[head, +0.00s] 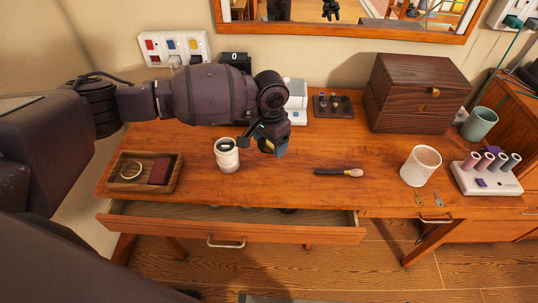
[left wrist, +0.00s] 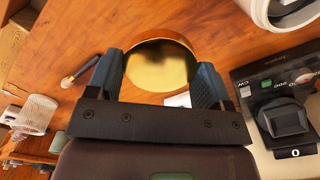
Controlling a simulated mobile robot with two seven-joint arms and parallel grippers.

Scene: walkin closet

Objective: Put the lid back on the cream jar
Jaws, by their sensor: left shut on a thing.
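The cream jar (head: 228,158) stands upright on the wooden dressing table, white with a dark open-looking top. Part of it shows at the top right of the left wrist view (left wrist: 272,14). My left gripper (head: 268,146) is just right of the jar in the head view. In the left wrist view, its fingers are shut on the round gold lid (left wrist: 160,66), one finger on each side. The lid is mostly hidden by the gripper in the head view. It is apart from the jar. My right gripper is not in view.
A wooden tray (head: 125,185) lies left of the jar, above a partly open drawer (head: 240,230). A brush (head: 338,172), a white cup (head: 420,166) and a wooden box (head: 415,95) are to the right. Bare tabletop surrounds the jar's front and right.

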